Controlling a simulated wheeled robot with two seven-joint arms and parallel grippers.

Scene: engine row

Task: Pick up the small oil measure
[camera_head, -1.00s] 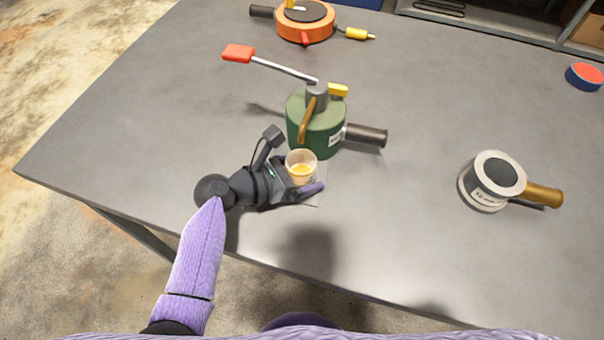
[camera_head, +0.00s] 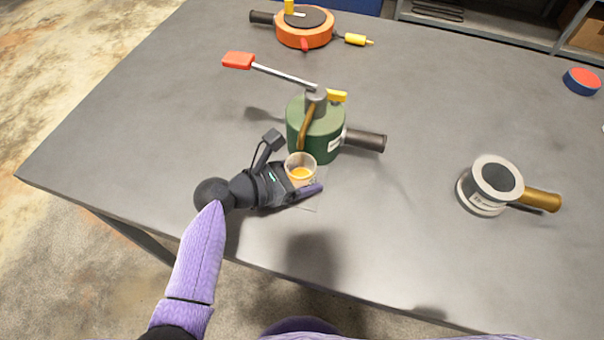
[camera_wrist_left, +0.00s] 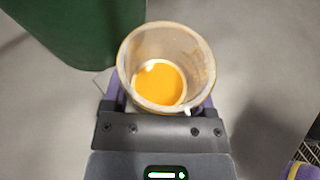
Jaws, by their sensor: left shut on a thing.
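The small oil measure (camera_head: 300,169) is a clear cup with orange-yellow oil in it. It stands upright in front of the green engine. My left gripper (camera_head: 306,178) comes in from the left, low over the table, and is shut on the measure. In the left wrist view, the measure (camera_wrist_left: 166,66) sits between the fingers, its oil in the bottom. The fingertips are mostly hidden behind the cup. My right gripper is not in view.
The green engine (camera_head: 314,135) with its red-tipped lever (camera_head: 238,60) stands close behind the measure. A grey engine (camera_head: 483,185) with a brass handle is at right. An orange engine (camera_head: 304,33) is at the back. A blue-red disc (camera_head: 582,81) lies far right. The table front is clear.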

